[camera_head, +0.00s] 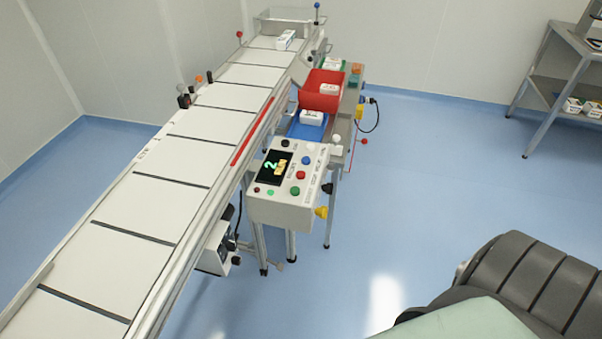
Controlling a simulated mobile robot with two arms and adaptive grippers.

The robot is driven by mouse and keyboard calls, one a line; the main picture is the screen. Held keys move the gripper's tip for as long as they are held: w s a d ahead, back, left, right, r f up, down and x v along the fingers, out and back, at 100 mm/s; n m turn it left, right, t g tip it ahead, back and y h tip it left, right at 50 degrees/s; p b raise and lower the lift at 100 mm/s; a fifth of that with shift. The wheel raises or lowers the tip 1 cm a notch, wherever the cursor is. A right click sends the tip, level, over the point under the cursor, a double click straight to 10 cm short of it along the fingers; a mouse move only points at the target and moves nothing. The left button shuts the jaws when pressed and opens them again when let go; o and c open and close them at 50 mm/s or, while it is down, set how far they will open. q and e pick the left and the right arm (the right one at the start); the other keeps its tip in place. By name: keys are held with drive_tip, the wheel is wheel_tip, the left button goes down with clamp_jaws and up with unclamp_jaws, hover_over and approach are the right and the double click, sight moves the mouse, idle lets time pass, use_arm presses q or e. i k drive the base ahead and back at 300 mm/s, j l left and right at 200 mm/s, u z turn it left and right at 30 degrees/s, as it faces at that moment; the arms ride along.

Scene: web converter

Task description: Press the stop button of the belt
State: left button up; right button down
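The belt (123,250) is a long white conveyor with dark cross bars, running from the lower left to the back centre. A light control box (283,209) stands at its right side on metal legs. Its dark display (274,167) shows a green figure that looks like 2 and a yellow patch. A larger red button (302,175) sits on the box's top face, with a blue button (305,160) above it and a green button (295,190) below it. The button labels are too small to read. Neither of my grippers is in view.
A white box (285,39) rides at the belt's far end. Blue floor (430,190) is clear to the right.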

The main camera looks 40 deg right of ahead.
sight(300, 174)
drive_tip(key=z, duration=1.6)
drive_tip(key=i+j, duration=0.1)
drive_tip(key=i, duration=0.3)
drive_tip(key=i+j, duration=0.15)
drive_tip(key=i, duration=0.25)
